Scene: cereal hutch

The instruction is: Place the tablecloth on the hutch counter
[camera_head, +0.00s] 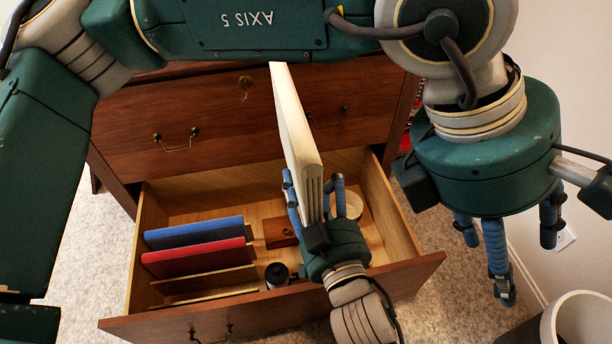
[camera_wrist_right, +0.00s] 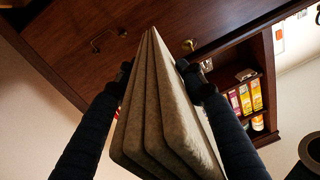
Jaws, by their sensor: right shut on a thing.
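The tablecloth (camera_head: 290,125) is a folded, cream-coloured stack of layers, held on edge above the open drawer. My right gripper (camera_head: 316,195) is shut on its near end, with fingers on both sides. In the right wrist view the folded layers of the tablecloth (camera_wrist_right: 158,110) stand between the two dark fingers of my right gripper (camera_wrist_right: 157,80). The brown wooden hutch (camera_head: 215,125) stands behind the cloth. Its counter cannot be made out; my left arm crosses the top of the head view. My left gripper (camera_head: 505,235) hangs at the right with spread fingers, empty.
The hutch's open lower drawer (camera_head: 408,277) juts forward. It holds a blue book (camera_head: 193,232), a red book (camera_head: 195,258), a black-topped container (camera_head: 277,274) and a small wooden box (camera_head: 280,232). A white bin (camera_head: 582,322) stands lower right. Cartons (camera_wrist_right: 245,97) fill a shelf.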

